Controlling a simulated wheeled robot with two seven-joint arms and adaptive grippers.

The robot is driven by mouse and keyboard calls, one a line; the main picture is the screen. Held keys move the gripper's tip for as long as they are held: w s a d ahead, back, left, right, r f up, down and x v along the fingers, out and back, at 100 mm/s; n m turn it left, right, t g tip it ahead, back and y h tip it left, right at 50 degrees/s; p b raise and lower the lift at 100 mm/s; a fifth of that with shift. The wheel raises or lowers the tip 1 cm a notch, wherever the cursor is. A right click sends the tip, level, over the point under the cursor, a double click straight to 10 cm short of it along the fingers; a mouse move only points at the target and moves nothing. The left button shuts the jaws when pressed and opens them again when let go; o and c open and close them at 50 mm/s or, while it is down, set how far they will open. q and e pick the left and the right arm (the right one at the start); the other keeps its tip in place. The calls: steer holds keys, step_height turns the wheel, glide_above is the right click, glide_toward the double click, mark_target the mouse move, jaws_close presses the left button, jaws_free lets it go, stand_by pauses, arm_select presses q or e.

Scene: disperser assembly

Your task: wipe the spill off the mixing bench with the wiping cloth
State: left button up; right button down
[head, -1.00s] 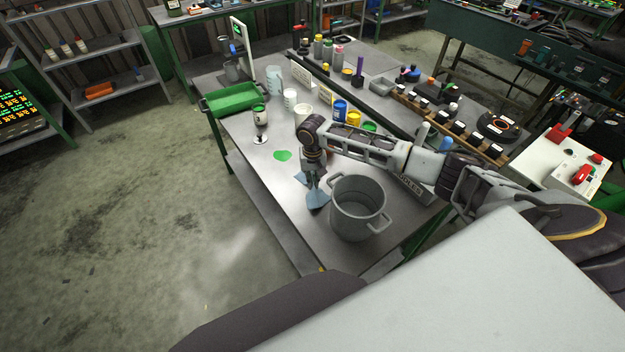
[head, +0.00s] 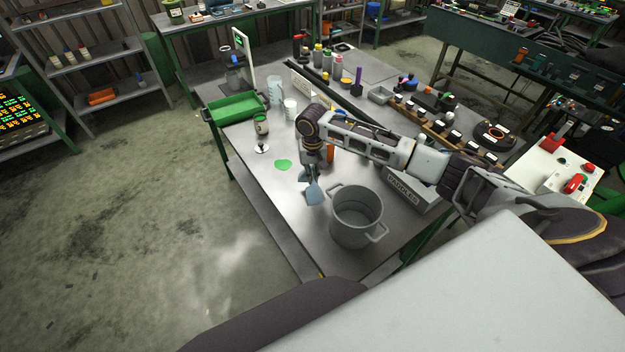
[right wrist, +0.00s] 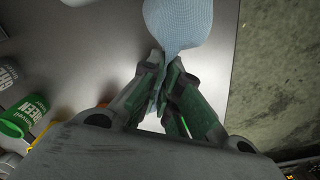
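The wiping cloth (head: 315,192) is light blue and hangs from my right gripper (head: 312,172), just left of the grey pot. In the right wrist view the fingers (right wrist: 167,75) are shut on the cloth (right wrist: 178,22), which spreads beyond their tips. I cannot tell whether the cloth touches the bench. The spill (head: 283,164) is a small green patch on the mixing bench (head: 262,190), up and left of the cloth and apart from it. The spill is not recognisable in the right wrist view. My left gripper is not in view.
The grey two-handled pot (head: 356,222) stands close right of the cloth. A stemmed cup (head: 262,126), a white cup (head: 290,109) and a green tray (head: 236,107) stand beyond the spill. A green-labelled can (right wrist: 24,117) is left of the gripper in the wrist view.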

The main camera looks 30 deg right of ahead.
steer(key=shift+r, duration=1)
